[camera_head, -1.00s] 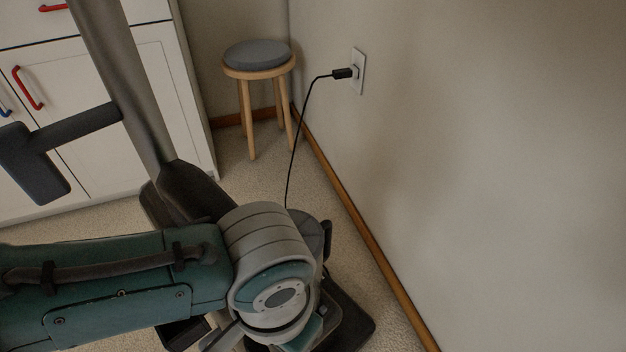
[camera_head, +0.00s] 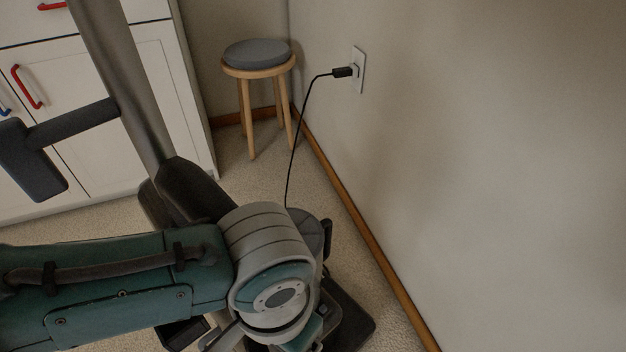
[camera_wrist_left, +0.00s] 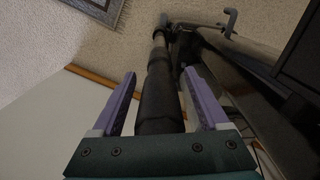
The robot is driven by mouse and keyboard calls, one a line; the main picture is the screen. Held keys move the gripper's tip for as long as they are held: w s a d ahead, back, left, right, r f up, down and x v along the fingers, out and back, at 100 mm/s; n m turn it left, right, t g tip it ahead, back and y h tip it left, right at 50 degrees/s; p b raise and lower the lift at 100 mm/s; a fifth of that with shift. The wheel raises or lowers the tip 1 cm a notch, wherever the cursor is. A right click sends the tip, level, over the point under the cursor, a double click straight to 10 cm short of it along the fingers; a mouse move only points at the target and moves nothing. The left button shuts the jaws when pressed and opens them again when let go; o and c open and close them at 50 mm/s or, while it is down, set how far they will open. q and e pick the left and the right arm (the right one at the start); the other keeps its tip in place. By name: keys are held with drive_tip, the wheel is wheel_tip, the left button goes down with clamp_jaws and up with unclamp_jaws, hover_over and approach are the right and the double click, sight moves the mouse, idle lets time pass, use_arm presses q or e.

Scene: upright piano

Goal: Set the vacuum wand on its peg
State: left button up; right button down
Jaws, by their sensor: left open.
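In the left wrist view, a dark tube (camera_wrist_left: 158,97), which looks like the vacuum wand, runs away from me between the fingers of my left gripper (camera_wrist_left: 159,75). The purple fingers are open, one on each side of the tube, with gaps visible. The tube's far end is small and dark, so I cannot tell what it meets. I cannot make out the peg in either view. In the head view my green left arm comes in from the left and its gripper is hidden. My right gripper is not in view.
A round stool (camera_head: 258,60) stands in the corner beside white cabinets (camera_head: 160,80). A black cord (camera_head: 301,122) hangs from a wall outlet (camera_head: 359,70) and passes behind my arm. A bare wall (camera_head: 480,180) fills the right. A patterned rug (camera_wrist_left: 100,8) shows in the wrist view.

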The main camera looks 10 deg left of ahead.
use_arm(q)
wheel_tip(320, 180, up, 10)
drive_tip(key=p, duration=0.6)
